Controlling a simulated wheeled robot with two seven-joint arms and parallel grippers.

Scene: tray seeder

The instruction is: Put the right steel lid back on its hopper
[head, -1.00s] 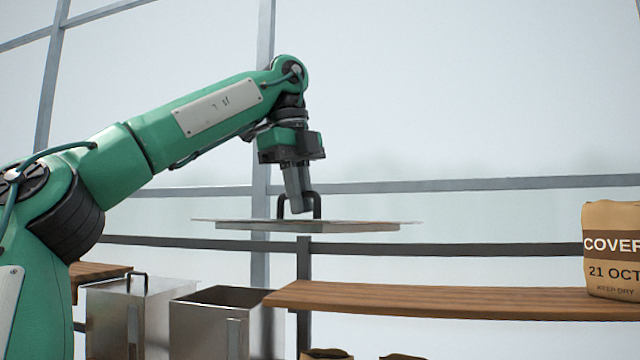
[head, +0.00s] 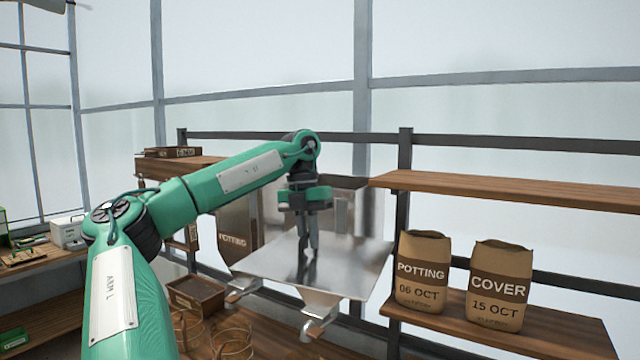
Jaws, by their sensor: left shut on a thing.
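The right steel lid (head: 345,272) is a flat, shiny square plate, held roughly level. My left gripper (head: 308,252) is shut on its handle from above; the fingers largely hide the handle. In the picture the lid overlaps the front of the right steel hopper (head: 366,205), whose dark open top shows just behind my wrist. The lid is apart from that opening. The left steel hopper (head: 233,238), labelled POTTING, stands to the left, partly covered by my left arm. My right gripper is out of view.
A wooden shelf (head: 500,192) runs right of the right hopper. Bags marked POTTING (head: 422,270) and COVER (head: 498,287) stand on the lower shelf (head: 540,330). A wooden crate (head: 196,294) and wire hoops (head: 232,342) lie below. A bench (head: 40,265) is at far left.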

